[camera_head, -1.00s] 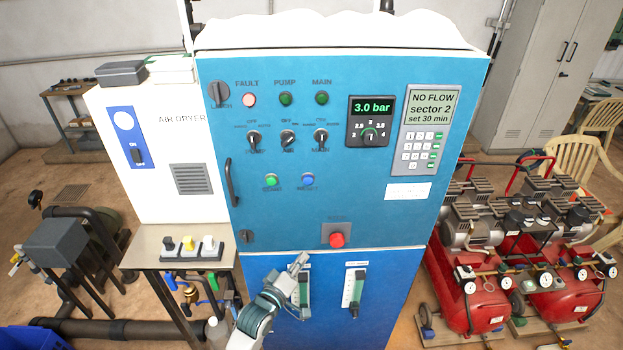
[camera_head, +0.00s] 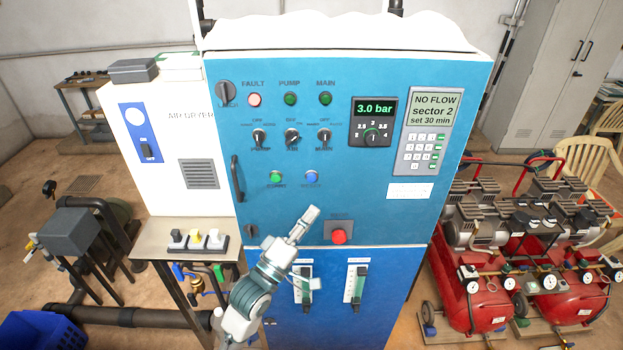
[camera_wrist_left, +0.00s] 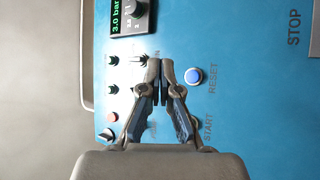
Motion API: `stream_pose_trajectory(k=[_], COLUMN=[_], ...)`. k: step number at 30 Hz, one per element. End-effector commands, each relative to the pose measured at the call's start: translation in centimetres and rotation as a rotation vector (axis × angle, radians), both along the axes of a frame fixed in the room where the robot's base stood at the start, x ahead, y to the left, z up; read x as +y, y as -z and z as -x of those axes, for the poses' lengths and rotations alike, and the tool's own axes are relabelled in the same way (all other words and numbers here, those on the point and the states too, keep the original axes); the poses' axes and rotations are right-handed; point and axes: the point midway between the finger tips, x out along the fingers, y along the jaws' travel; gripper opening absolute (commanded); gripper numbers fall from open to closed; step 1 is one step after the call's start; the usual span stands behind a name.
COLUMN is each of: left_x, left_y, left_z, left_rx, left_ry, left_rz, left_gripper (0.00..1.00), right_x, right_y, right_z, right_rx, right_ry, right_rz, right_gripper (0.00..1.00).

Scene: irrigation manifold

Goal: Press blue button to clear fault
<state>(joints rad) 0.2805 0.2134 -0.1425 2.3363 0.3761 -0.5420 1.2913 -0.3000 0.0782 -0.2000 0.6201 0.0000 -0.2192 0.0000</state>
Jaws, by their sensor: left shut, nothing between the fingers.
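The blue button (camera_head: 312,178) sits on the upper blue cabinet panel, right of the green start button (camera_head: 275,178). In the left wrist view the blue button (camera_wrist_left: 193,75) shows beside the lettering RESET, just right of the fingertips. My left gripper (camera_head: 313,212) is shut and empty, below the blue button in the head view, apart from it in the picture. In the left wrist view the left gripper (camera_wrist_left: 160,70) has its fingertips together. The fault lamp (camera_head: 254,100) is pale red. My right gripper is not in view.
A red stop button (camera_head: 338,236) is close to the right of my left gripper. Selector switches (camera_head: 291,137) stand out above the blue button. A door handle (camera_head: 236,178) juts out at the left. The display (camera_head: 436,105) reads NO FLOW sector 2.

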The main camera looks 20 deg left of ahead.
Motion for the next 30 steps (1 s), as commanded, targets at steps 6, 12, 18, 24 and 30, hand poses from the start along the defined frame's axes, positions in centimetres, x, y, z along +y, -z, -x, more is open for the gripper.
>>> stream_pose_trajectory(k=[6,12,18,24,30], left_x=[0.2,1.0,1.8,2.2,2.4], left_y=[0.1,0.2,0.2,0.0,0.0], left_z=[-0.8,-3.3,-5.9,-7.7,-8.4], left_rx=[-0.001,-0.002,0.000,0.000,0.000], left_ry=[-0.001,-0.003,-0.002,-0.001,0.000], left_rz=[-0.002,-0.003,-0.002,-0.002,-0.001], left_gripper=[0.00,0.00,0.00,0.00,0.00], right_x=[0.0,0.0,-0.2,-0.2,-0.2], right_y=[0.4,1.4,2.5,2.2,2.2], right_z=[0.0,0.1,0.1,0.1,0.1], right_rx=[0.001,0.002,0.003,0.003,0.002], right_ry=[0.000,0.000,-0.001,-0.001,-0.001], right_rz=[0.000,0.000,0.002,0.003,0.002], right_gripper=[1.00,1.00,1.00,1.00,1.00])
